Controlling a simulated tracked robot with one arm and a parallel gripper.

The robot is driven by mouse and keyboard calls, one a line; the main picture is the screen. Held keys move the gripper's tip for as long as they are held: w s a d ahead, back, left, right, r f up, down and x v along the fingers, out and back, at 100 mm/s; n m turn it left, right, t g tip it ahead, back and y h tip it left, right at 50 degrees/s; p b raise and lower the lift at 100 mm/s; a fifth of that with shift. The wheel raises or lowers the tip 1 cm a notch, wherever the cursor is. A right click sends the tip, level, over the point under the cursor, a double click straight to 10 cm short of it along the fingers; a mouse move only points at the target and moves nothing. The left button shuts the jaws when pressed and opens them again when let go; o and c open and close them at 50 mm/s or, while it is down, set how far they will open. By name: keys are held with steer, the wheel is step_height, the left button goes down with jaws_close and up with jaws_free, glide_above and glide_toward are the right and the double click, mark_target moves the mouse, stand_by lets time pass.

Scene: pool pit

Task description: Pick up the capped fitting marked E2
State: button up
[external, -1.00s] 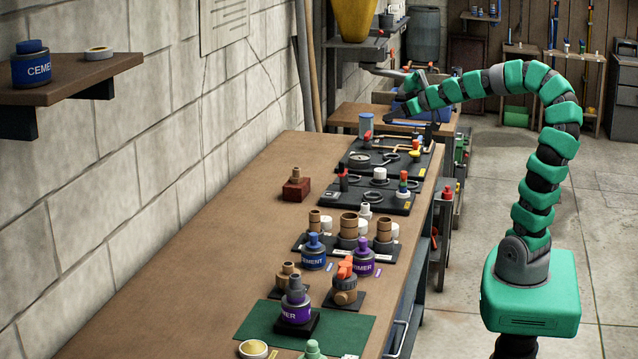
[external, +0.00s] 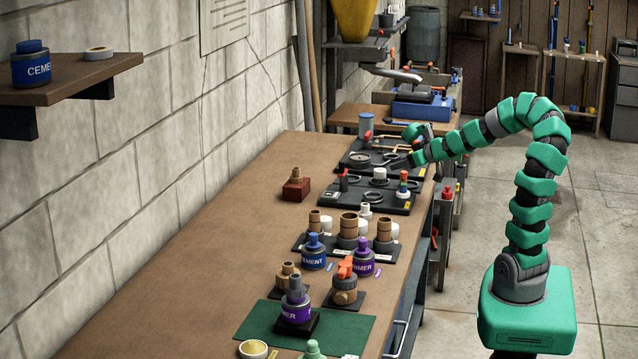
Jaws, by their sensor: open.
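No E2 mark is legible, so I cannot tell which fitting carries it. Tan fittings (external: 348,229) stand upright in a row on dark bases mid-bench, with white pieces (external: 326,226) beside them. A white-topped fitting (external: 380,174) stands on the nearer black board (external: 398,205). A piece with a red top (external: 403,177) and green and yellow bands stands at that board's right. My gripper (external: 408,146) is open, with nothing seen between its jaws. It is over the right side of the farther black board (external: 350,163), beyond the white-topped fitting. The arm's end partly hides that board.
Cement (external: 313,259) and purple primer (external: 363,258) cans stand nearer on the bench. A red block (external: 296,189) sits at left. The bench's left side is clear. A blue case (external: 424,108) lies beyond.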

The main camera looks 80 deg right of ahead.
mark_target(382, 170)
steer(key=shift+x, duration=1.7)
steer(key=b+x, duration=0.1)
steer(key=x, duration=0.3)
steer(key=shift+w+d+f+b, duration=0.1)
steer(key=shift+d+f+b, duration=0.15)
steer(key=shift+b, duration=0.05)
steer(key=shift+w+d, duration=0.1)
steer(key=shift+w, duration=0.2)
steer(key=c, duration=1.1)
